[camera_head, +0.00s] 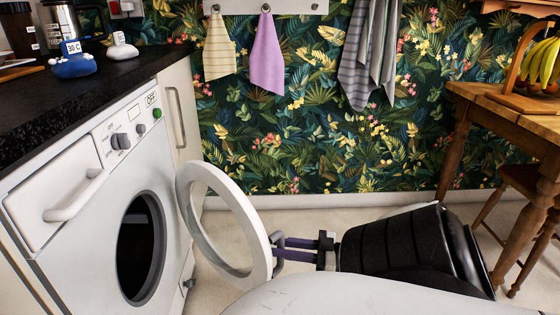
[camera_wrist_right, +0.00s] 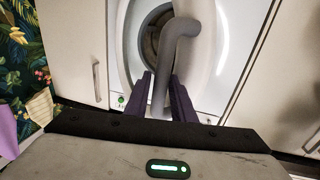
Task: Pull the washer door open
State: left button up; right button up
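The white washer (camera_head: 95,215) stands at the left under a dark counter. Its round door (camera_head: 222,215) is swung well out from the front, and the dark drum opening (camera_head: 140,250) shows. My right gripper (camera_head: 285,248) is at the door's right edge. In the right wrist view its purple fingers (camera_wrist_right: 160,85) are on both sides of the curved grey door handle (camera_wrist_right: 182,28), close against it. Part of the handle is hidden behind the door ring in the head view. My left gripper is not in view.
The counter (camera_head: 110,75) holds a blue item and a jug. A wooden table (camera_head: 510,105) with bananas and a chair stand at the right. Towels hang on the patterned wall.

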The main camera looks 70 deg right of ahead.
jog(key=s+d, duration=0.1)
jog(key=s, duration=0.8)
jog(key=shift+s+d, duration=0.25)
jog(key=shift+s, duration=0.05)
